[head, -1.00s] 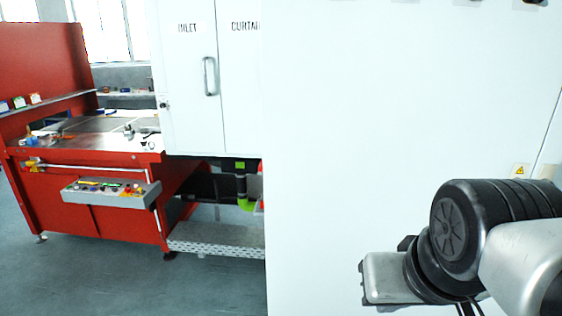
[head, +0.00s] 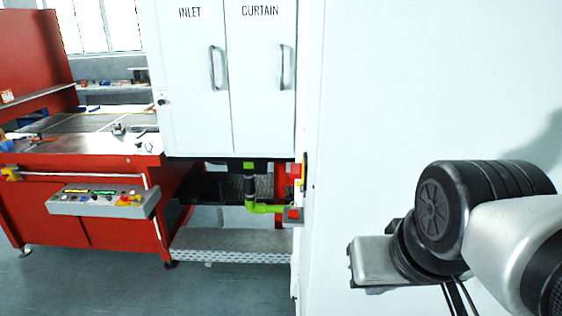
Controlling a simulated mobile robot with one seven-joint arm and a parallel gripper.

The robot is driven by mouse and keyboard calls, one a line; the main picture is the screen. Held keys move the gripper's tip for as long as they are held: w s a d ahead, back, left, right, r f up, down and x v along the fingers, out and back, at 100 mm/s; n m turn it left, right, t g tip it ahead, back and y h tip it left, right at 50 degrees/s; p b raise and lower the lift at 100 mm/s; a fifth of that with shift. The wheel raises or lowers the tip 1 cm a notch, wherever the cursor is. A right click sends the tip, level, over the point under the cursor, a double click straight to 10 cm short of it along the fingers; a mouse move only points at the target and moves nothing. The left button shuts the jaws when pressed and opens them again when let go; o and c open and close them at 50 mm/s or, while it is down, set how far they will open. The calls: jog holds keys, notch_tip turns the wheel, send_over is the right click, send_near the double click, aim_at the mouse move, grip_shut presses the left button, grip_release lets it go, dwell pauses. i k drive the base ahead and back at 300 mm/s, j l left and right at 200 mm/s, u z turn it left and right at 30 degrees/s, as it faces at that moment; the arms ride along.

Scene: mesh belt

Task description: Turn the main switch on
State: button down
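No part is clearly marked as the main switch. A small red and yellow fitting (head: 298,176) shows edge-on at the right edge of the white cabinet with the INLET and CURTAIN doors; it is too small to tell what it is or how it is set. A red box (head: 293,214) sits below it at the end of a green pipe. My arm reaches in from the right in front of a white panel, well apart from these. My gripper's fingers do not show.
A large white panel (head: 345,130) fills the right side, close to my arm. A red machine (head: 100,210) with a control panel (head: 85,201) stands at the left. A perforated metal step (head: 225,257) lies low under the cabinet. Open grey floor (head: 80,285) is at the front left.

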aim_at(296, 169)
jog(key=i+j, duration=0.15)
jog(key=j, duration=0.15)
jog(key=i+j, duration=0.1)
jog(key=j, duration=0.2)
jog(key=i+j, duration=0.6)
